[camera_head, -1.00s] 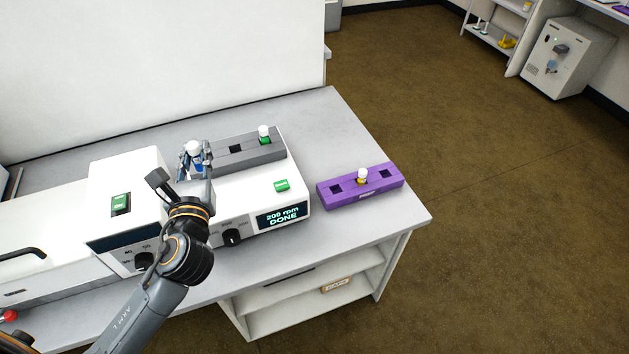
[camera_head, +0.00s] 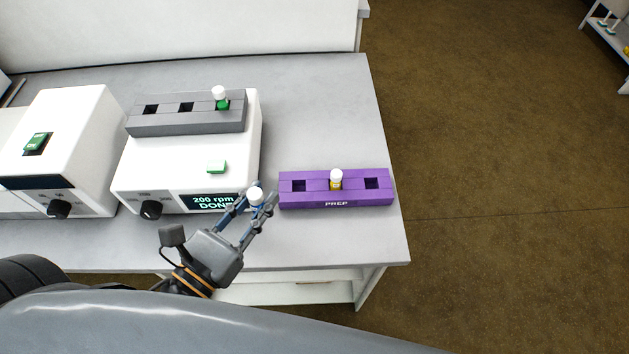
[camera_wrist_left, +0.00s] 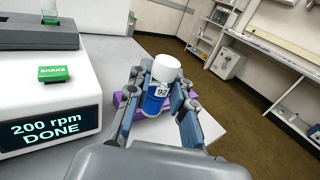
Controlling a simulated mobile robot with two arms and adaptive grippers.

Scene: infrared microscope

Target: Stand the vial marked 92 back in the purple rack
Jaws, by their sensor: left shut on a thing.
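The vial marked 92 (camera_wrist_left: 157,95) has a white cap and a blue body; its label shows in the left wrist view. My left gripper (camera_head: 257,198) is shut on this vial (camera_head: 256,196) and holds it upright, just left of the purple rack. The purple rack (camera_head: 336,201), marked PREP, lies on the bench. Its left and right holes are empty, and a yellow vial (camera_head: 336,180) with a white cap stands in its middle hole. In the left wrist view the rack (camera_wrist_left: 117,99) is partly hidden behind the vial and fingers. My right gripper is not in view.
The white shaker (camera_head: 185,170) reads 200 rpm DONE and stands left of the gripper. On it is a grey rack (camera_head: 190,125) with a green vial (camera_head: 220,97) in its right hole and two empty holes. Bare bench (camera_head: 330,120) lies behind the purple rack.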

